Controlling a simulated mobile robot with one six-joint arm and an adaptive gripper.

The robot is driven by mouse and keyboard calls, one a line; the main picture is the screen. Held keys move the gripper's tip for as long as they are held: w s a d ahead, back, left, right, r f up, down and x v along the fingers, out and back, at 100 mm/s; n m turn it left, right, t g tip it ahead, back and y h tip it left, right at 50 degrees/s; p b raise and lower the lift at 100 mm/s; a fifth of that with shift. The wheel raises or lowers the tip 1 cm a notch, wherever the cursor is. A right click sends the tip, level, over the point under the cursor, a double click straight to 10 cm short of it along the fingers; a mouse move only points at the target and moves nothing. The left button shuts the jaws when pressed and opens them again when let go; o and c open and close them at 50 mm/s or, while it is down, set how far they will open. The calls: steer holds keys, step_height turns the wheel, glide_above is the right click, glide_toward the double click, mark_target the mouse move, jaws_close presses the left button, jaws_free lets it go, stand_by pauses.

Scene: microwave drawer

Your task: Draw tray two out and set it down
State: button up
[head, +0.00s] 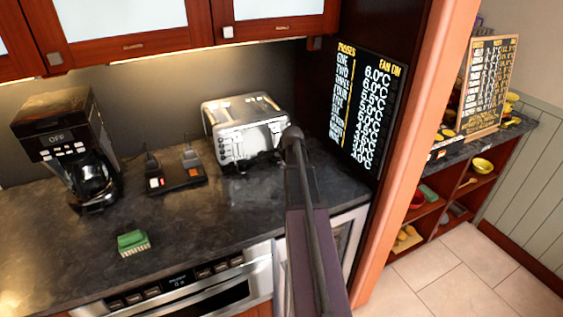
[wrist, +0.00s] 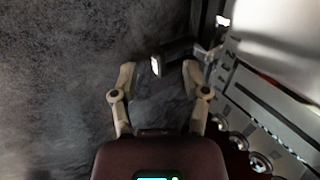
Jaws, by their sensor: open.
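My gripper (wrist: 159,68) is open, its two pale fingers apart over the dark stone counter in the wrist view. A dark bar with a pale end (wrist: 157,66) sticks out from the metal appliance and shows between or just beyond the fingertips; I cannot tell whether it touches them. The appliance (wrist: 270,100) fills the right side, with small number marks and round knobs. It appears to be the silver toaster (head: 240,125) in the head view, where my arm hides its right part. I cannot make out for certain which part is tray two.
On the counter (head: 60,250) stand a black coffee maker (head: 65,145), a black device with two upright pieces (head: 175,173) and a green sponge-like block (head: 132,242). The counter's front left is mostly clear.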

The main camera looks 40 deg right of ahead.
steer(key=shift+w+f, duration=0.1)
steer(key=shift+f, duration=0.05)
jaws_close()
stand_by(0.4)
jaws_free()
stand_by(0.3)
steer(key=p+v, duration=1.1)
steer(key=v, duration=0.2)
steer(key=shift+r+p, duration=0.3)
steer(key=shift+r, duration=0.1)
stand_by(0.5)
